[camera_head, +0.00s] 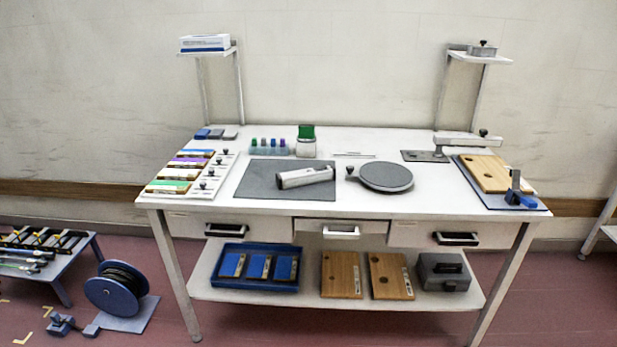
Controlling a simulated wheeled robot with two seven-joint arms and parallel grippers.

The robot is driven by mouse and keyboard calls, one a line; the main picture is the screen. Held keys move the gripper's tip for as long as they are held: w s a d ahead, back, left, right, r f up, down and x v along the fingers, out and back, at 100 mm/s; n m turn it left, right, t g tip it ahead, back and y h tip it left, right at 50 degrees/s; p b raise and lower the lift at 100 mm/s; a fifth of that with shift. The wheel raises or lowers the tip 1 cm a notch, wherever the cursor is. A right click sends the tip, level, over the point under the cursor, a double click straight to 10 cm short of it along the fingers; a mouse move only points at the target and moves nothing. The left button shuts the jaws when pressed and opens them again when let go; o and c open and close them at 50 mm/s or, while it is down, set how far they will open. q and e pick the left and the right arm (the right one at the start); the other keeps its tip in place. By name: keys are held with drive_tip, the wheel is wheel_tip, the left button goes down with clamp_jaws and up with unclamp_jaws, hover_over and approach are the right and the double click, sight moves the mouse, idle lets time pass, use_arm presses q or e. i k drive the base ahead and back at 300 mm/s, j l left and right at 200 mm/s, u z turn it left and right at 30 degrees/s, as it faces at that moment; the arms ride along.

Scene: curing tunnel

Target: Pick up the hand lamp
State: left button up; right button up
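The hand lamp looks to be the silver-grey cylinder with a darker end (305,177), lying on its side on a dark grey mat (262,190) in the middle left of the white table (330,207). Its darker, wider end points left and its narrower end points right. Nothing covers it. Neither of my grippers shows in the head view.
A round grey disc (387,177) with a knob stands right of the mat. Small coloured bottles (268,148) and a green-lidded jar (306,143) stand behind it. Colored strips (182,172) lie left. A wooden board (485,173) and blue clamp (520,198) are right.

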sight(308, 176)
drive_tip(key=i+j, duration=0.15)
drive_tip(key=j, duration=0.15)
drive_tip(key=i+j, duration=0.35)
drive_tip(key=i, duration=0.25)
drive_tip(key=i+j, duration=0.15)
drive_tip(key=i, duration=0.3)
drive_tip(key=i+l, duration=0.45)
drive_tip(key=l, duration=0.2)
drive_tip(key=i+l, duration=0.1)
drive_tip(key=l, duration=0.4)
drive_tip(key=u, duration=0.05)
